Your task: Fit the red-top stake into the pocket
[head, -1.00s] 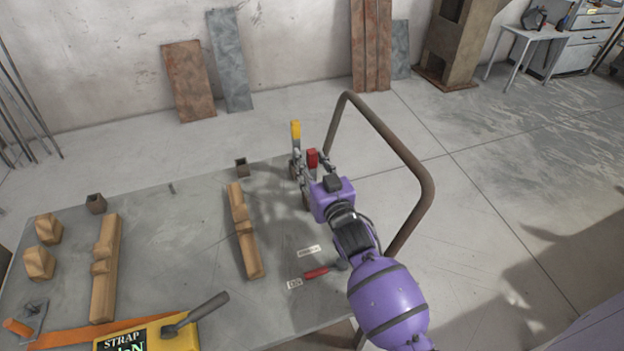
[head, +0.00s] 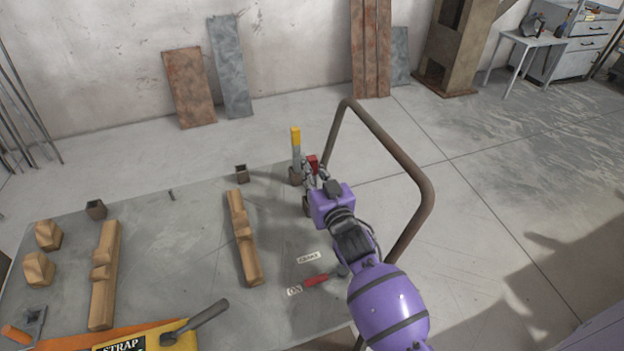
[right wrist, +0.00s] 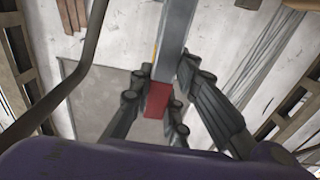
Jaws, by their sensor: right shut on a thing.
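The red-top stake shows its red top (head: 312,162) just above my right gripper (head: 312,174), which is shut on it at the table's far right corner. In the right wrist view the red top (right wrist: 158,100) sits between my finger pads (right wrist: 155,108). The gripper hides most of the stake's shaft. A dark pocket (head: 306,206) shows partly below the gripper; I cannot tell whether the stake's foot is in it. A grey stake with a yellow top (head: 295,136) stands upright beside it in another pocket (head: 295,177). My left gripper is not in view.
A brown bent-pipe frame (head: 420,190) rises close to the right of my arm. Pockets (head: 241,173) and (head: 96,209) stand along the table's far edge.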

